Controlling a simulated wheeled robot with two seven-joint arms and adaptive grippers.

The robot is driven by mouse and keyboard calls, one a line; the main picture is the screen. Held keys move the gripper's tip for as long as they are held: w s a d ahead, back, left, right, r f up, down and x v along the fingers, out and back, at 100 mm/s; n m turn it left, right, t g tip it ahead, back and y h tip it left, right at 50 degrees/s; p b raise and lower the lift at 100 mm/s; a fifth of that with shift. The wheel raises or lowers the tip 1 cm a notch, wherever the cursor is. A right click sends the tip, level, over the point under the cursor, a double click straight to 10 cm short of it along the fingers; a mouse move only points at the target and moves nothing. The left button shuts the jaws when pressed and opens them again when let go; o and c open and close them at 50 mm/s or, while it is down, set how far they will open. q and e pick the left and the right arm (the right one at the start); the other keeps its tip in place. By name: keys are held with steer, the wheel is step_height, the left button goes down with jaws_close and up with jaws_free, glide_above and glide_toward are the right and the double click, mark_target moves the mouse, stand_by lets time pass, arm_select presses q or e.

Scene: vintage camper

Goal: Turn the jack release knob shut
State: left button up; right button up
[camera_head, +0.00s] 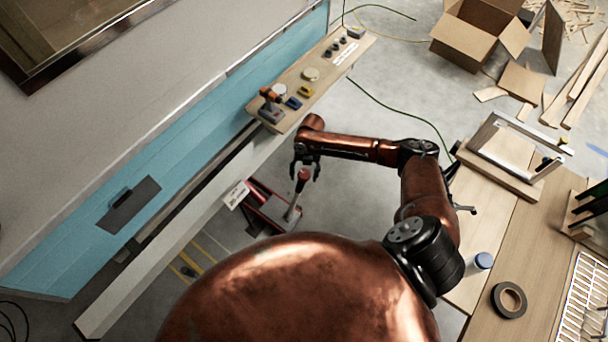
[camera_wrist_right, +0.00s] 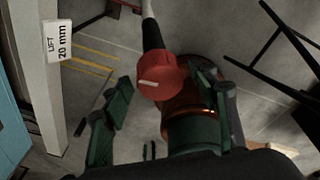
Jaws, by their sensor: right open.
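The red knob (camera_head: 303,174) sits at the top of a light handle on the red floor jack (camera_head: 268,207), beside the camper's pale lower beam. In the wrist view the knob (camera_wrist_right: 163,77) is round, with a short white mark on its face, and a dark and pale shaft runs away from it. My right gripper (camera_head: 304,174) points down over it, open and empty. In the wrist view its green fingers (camera_wrist_right: 165,84) lie to either side of the knob, apart from it. I cannot tell whether the fingertips reach down to the knob's level. My left gripper is not in view.
A white "LIFT 20 mm" label (camera_wrist_right: 57,40) is beside the jack. A shelf (camera_head: 325,68) with small tools runs along the blue camper wall. A wooden bench (camera_head: 530,215) with a tape roll (camera_head: 509,300) stands right. Cardboard boxes (camera_head: 475,35) lie at the back.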

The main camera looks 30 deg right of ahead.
mark_target(307, 170)
step_height(307, 170, up, 12)
steer(key=d, duration=0.2)
steer(key=shift+w, duration=0.45)
steer(key=shift+f, duration=0.1)
